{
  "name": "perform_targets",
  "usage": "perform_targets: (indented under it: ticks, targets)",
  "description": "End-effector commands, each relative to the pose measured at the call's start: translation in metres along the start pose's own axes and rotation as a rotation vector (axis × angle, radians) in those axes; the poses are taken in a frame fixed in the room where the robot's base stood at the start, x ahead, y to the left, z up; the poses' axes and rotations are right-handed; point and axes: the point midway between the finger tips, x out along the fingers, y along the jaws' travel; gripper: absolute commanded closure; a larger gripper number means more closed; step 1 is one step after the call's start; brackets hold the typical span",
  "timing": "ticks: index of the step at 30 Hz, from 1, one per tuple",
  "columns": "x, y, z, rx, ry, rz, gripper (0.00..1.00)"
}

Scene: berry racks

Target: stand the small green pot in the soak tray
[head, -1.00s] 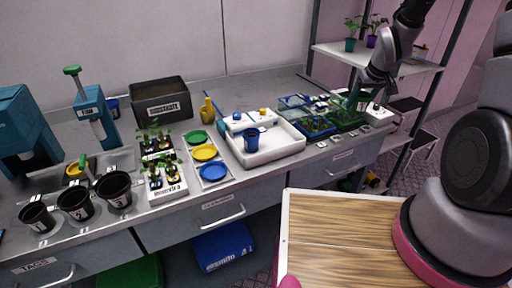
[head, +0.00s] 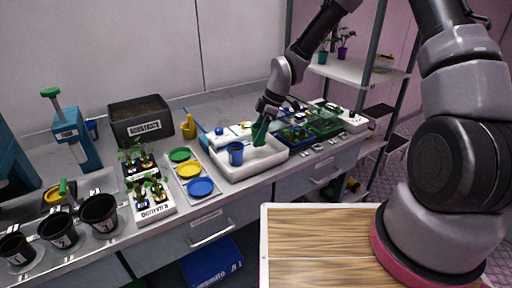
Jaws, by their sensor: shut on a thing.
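The small green pot (head: 260,133) is held in my gripper (head: 267,112), which is shut on it. The pot looks slightly tilted and is over the right part of the white soak tray (head: 262,168). I cannot tell whether its base touches the tray floor. A blue pot (head: 236,155) stands upright in the tray, to the left of the green pot and apart from it. The gripper fingers are small in this view and partly hide the top of the pot.
Green, yellow and blue saucers (head: 201,187) lie left of the tray. Seedling trays (head: 323,124) sit close on its right. Black pots (head: 100,212) are at the front left.

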Motion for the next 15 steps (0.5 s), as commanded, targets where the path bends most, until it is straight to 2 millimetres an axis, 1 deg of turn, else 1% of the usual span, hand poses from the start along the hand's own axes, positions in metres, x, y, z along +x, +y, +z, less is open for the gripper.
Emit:
perform_targets:
  ticks: [5, 10, 12, 15]
  targets:
    - [0.013, 0.0, 0.006, 0.002, -0.001, 0.0, 0.86]
    - [0.035, 0.0, 0.015, 0.001, -0.001, -0.001, 0.86]
    - [0.04, 0.0, 0.017, 0.001, -0.001, 0.0, 0.86]
    - [0.039, 0.001, 0.017, 0.001, -0.001, 0.002, 0.86]
